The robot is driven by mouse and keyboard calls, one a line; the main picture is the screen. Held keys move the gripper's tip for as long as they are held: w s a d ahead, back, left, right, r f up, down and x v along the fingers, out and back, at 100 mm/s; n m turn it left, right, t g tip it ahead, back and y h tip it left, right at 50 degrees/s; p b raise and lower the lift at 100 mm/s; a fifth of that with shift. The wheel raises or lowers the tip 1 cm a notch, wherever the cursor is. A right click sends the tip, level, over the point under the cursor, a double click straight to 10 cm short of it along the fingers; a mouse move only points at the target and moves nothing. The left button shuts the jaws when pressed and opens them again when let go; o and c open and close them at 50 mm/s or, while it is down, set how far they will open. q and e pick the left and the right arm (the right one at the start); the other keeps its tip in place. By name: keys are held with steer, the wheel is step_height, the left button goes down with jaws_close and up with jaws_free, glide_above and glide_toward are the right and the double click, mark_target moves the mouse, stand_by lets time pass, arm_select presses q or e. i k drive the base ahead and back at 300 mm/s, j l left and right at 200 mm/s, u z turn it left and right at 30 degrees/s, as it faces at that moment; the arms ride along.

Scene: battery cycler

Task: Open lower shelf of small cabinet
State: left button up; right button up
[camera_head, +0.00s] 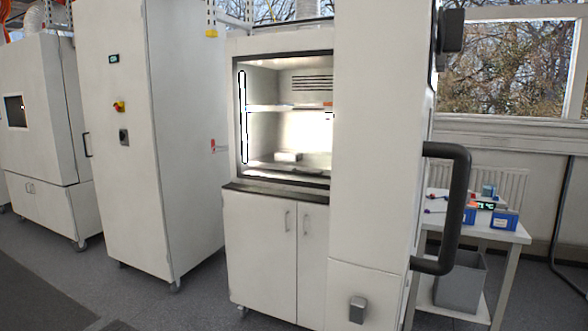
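A small white cabinet (262,250) stands in the middle. Below a dark ledge (262,187) are two white doors, both shut. The left door has a vertical handle (287,222), and the right door has another (306,225). The right door is partly hidden by a tall white panel (380,150) in front. Neither of my grippers is in view.
A large black handle (457,207) juts from the tall panel's right side. A tall white cabinet (135,150) stands left, with another unit (40,130) beyond it. A table (510,233) with blue boxes stands right. Grey floor (70,285) is open at front left.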

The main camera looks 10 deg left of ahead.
mark_target(314, 162)
steer(key=i+j, duration=0.45)
steer(key=j, duration=0.15)
steer(key=i+j+u, duration=0.1)
steer(key=i+j, duration=0.4)
steer(key=i+j+u, duration=0.25)
steer(key=i, duration=0.25)
steer(key=i+u, duration=0.3)
steer(key=i, duration=0.2)
